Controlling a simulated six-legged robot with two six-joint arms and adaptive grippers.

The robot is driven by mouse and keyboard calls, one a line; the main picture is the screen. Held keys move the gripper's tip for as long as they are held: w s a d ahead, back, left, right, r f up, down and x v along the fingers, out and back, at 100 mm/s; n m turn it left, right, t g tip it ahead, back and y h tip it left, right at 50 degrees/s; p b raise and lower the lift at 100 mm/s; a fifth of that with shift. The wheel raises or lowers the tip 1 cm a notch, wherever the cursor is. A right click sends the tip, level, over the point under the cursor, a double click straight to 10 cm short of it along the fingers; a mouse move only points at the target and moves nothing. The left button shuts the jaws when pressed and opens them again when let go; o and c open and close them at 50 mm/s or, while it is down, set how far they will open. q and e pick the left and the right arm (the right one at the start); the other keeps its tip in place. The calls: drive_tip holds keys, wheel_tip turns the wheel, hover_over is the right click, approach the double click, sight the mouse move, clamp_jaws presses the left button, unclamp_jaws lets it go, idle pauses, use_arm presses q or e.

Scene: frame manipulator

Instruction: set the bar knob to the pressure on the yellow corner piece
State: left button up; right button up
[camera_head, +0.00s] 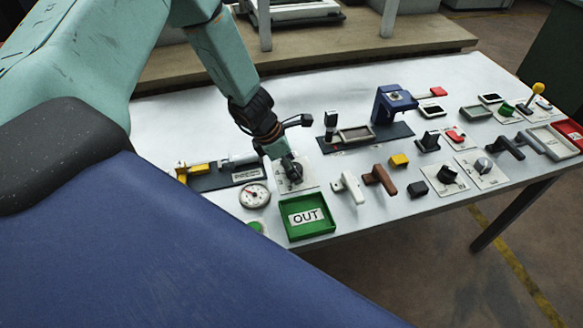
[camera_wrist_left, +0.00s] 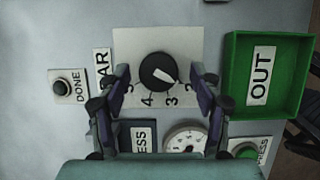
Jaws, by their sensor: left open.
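The bar knob (camera_wrist_left: 157,69) is a round black dial with a white pointer on a white plate (camera_wrist_left: 195,45). In the wrist view its pointer aims down and right, near the 3; a 4 and a 2 flank it, and "AR" shows beside it. My left gripper (camera_wrist_left: 162,88) is open, with one finger on each side of the knob; I cannot tell whether they touch it. In the head view the gripper (camera_head: 286,160) is above the same knob (camera_head: 293,171). A small yellow piece (camera_head: 399,160) lies right of it; no pressure is readable on it.
A pressure gauge (camera_head: 254,195) and a green OUT tray (camera_head: 310,232) are close to the knob. A press fixture with a yellow part (camera_head: 182,172) stands to the left. White and brown handles (camera_head: 381,178) are to the right. A DONE button (camera_wrist_left: 62,87) shows in the wrist view.

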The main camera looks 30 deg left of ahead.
use_arm(q)
drive_tip(key=shift+w+f, duration=0.15)
drive_tip(key=shift+w, duration=0.1)
drive_tip(key=shift+s, duration=0.25)
drive_tip(key=c, duration=0.5)
drive_tip(key=shift+w, duration=0.1)
drive_tip(key=c, duration=0.6)
drive_tip(key=shift+c, duration=0.2)
